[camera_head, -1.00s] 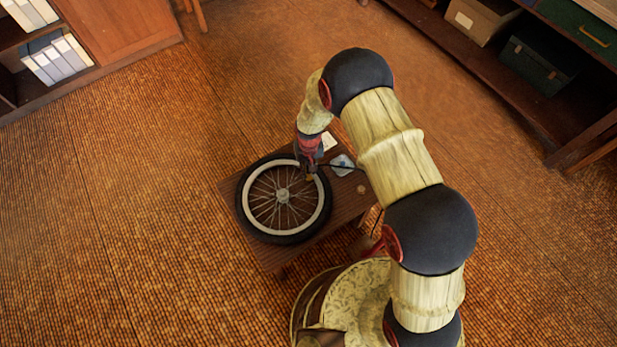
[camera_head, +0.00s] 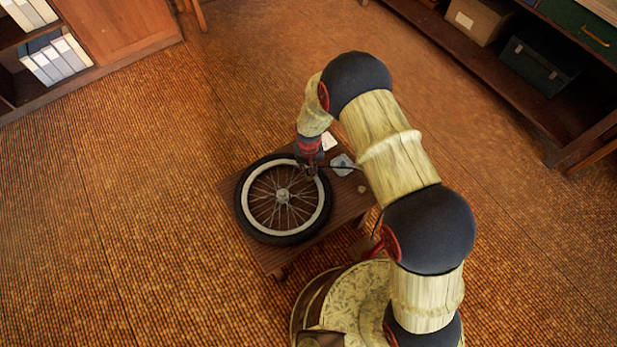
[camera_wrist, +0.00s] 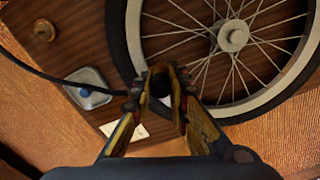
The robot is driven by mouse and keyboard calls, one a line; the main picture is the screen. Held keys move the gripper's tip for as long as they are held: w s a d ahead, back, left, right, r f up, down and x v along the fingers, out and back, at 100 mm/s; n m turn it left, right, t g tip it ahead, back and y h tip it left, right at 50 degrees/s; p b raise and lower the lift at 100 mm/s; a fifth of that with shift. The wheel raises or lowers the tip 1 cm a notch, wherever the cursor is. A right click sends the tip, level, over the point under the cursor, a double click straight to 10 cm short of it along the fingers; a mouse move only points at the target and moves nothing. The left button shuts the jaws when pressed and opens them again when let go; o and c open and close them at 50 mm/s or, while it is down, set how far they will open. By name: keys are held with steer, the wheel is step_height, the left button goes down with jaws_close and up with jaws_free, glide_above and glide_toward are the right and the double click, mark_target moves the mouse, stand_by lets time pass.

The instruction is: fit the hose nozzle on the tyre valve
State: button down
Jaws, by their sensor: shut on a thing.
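The wheel with its black tyre (camera_head: 241,206) and pale rim lies flat on a small wooden table (camera_head: 352,204). My gripper (camera_head: 309,171) is over the tyre's upper right edge in the head view. In the wrist view my gripper (camera_wrist: 160,88) is shut on the dark hose nozzle (camera_wrist: 160,76), seen end-on as a round ring, over the tyre and rim edge. The black hose (camera_wrist: 55,79) runs off to the left. The tyre valve is not visible; the nozzle and fingers cover that part of the rim, so I cannot tell whether they touch.
A small clear-and-blue box (camera_wrist: 88,90), a white card (camera_wrist: 124,131) and a brass-coloured round piece (camera_wrist: 43,30) lie on the table beside the tyre. Shelves with binders (camera_head: 56,57) and boxes (camera_head: 541,64) stand far off.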

steer(key=shift+f, duration=0.45)
steer(key=c, duration=1.7)
jaws_free()
steer(key=shift+c, duration=0.2)
steer(key=shift+o, duration=0.5)
step_height(320, 180, up, 12)
